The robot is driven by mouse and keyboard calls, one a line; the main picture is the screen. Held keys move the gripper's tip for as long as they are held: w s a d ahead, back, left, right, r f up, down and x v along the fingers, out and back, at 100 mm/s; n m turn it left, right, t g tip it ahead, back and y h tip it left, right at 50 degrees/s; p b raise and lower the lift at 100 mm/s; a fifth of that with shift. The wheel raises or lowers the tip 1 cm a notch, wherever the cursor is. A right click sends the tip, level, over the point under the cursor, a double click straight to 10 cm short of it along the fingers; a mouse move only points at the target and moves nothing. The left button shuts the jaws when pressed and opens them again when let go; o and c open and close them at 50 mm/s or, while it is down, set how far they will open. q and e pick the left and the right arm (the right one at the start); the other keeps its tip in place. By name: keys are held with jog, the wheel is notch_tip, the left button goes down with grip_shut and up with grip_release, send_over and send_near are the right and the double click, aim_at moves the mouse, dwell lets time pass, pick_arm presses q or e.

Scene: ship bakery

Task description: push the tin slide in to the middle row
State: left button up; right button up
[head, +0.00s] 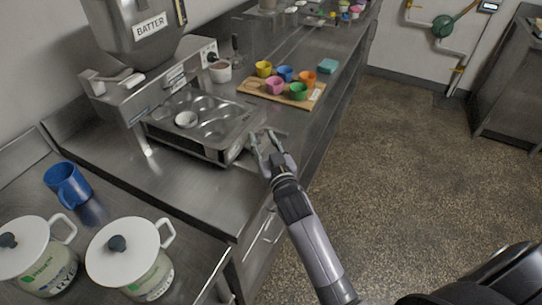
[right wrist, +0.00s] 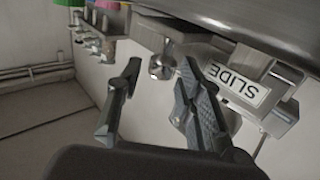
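The tin slide is a metal carriage on the counter under the batter hopper (head: 143,25), bearing a muffin tin (head: 238,113) with several cups. One cup of the tin holds a white liner (head: 186,119). In the right wrist view the slide carries a "SLIDE" label (right wrist: 240,85), with a metal knob (right wrist: 160,66) beside it. My right gripper (head: 264,136) is at the slide's right end, above the counter's front edge. Its fingers (right wrist: 158,80) are open, with the knob showing between and beyond them; I cannot tell if they touch it. My left gripper is not in view.
A wooden board (head: 250,92) with several coloured cups lies behind the tin, near a teal block (head: 328,66). The floor (head: 400,150) to the right is clear.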

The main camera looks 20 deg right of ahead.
jog(key=s, duration=1)
jog(key=shift+a, duration=0.4)
